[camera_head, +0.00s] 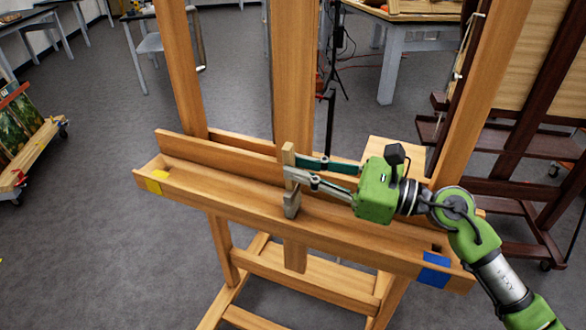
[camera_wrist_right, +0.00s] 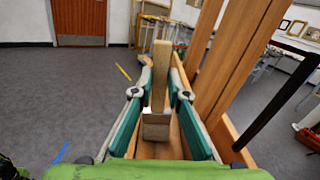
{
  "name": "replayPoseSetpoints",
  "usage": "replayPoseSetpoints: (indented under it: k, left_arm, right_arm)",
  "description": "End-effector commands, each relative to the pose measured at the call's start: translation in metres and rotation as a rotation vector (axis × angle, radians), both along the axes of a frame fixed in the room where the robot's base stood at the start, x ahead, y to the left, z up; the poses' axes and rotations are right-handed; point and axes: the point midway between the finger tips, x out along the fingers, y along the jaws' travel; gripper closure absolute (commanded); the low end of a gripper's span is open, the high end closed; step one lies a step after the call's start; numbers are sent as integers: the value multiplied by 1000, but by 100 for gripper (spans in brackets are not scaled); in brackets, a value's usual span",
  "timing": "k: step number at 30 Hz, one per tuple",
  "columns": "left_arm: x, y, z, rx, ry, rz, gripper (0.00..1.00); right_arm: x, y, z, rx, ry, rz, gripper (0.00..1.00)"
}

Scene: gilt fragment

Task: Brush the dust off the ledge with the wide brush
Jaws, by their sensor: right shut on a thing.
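The ledge (camera_head: 225,199) is a long wooden trough across an easel, with a yellow patch (camera_head: 157,181) near its left end and a blue patch (camera_head: 435,268) near its right end. My right gripper (camera_head: 297,171) is over the ledge's middle, shut on the wide brush (camera_head: 291,206). The brush is upright, its pale handle up and its grey wide end down at the ledge; I cannot tell whether it touches the floor of the trough. The brush also shows between the fingers in the right wrist view (camera_wrist_right: 160,75). I cannot make out dust. My left gripper is not in view.
The easel's central post (camera_head: 294,70) and two side uprights rise around the ledge. A dark easel (camera_head: 500,190) stands close at the right. A rack with paintings (camera_head: 25,130) is at the far left. Grey floor (camera_head: 100,240) is open at the left.

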Motion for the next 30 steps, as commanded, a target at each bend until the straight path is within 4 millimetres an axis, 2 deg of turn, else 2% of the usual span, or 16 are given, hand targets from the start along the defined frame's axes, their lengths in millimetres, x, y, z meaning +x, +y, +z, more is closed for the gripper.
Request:
replayPoseSetpoints:
  k: [9,24,30]
  left_arm:
    - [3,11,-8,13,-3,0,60]
    - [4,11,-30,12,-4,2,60]
    - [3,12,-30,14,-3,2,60]
  right_arm:
    - [-3,-11,-1,1,0,-1,100]
    - [-14,-42,-3,-1,-2,0,100]
    - [-14,-43,-1,0,-1,0,100]
